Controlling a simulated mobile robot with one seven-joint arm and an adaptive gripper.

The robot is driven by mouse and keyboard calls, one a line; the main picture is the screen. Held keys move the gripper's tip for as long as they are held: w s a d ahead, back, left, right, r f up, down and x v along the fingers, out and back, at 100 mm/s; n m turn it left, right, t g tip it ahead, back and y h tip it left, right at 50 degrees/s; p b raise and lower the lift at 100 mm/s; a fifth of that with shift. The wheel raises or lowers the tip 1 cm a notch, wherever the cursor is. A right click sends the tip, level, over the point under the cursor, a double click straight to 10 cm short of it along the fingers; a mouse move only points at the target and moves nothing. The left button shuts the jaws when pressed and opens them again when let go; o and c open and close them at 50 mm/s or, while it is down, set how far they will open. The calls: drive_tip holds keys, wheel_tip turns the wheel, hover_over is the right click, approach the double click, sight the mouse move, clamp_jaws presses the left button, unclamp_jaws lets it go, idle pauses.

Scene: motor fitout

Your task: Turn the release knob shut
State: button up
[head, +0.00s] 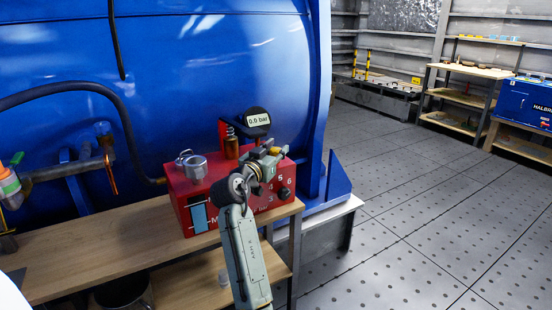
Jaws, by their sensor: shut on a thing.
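A red control box (182,192) stands on the wooden bench against the blue tank. Its front carries white lettering and the figures 4, 5 and 6. A small black knob (286,193) shows at the right of that front, below the figures. My gripper (266,167) is in front of the box, left of and above this black knob. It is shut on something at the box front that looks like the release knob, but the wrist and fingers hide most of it. The knob's turned position cannot be told. A round gauge (258,120) above the box reads 0.0 bar.
Pipes and a hose (60,90) run along the blue tank (200,60). The floor (420,230) at right is clear.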

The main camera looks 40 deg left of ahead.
drive_tip(key=shift+m+h+b, duration=0.45)
drive_tip(key=shift+m+h, duration=0.05)
drive_tip(key=shift+h, duration=0.3)
drive_tip(key=o, duration=1.2)
drive_tip(key=s, duration=0.4)
drive_tip(key=s+d, duration=0.1)
drive_tip(key=s, duration=0.7)
drive_tip(key=shift+d, duration=0.2)
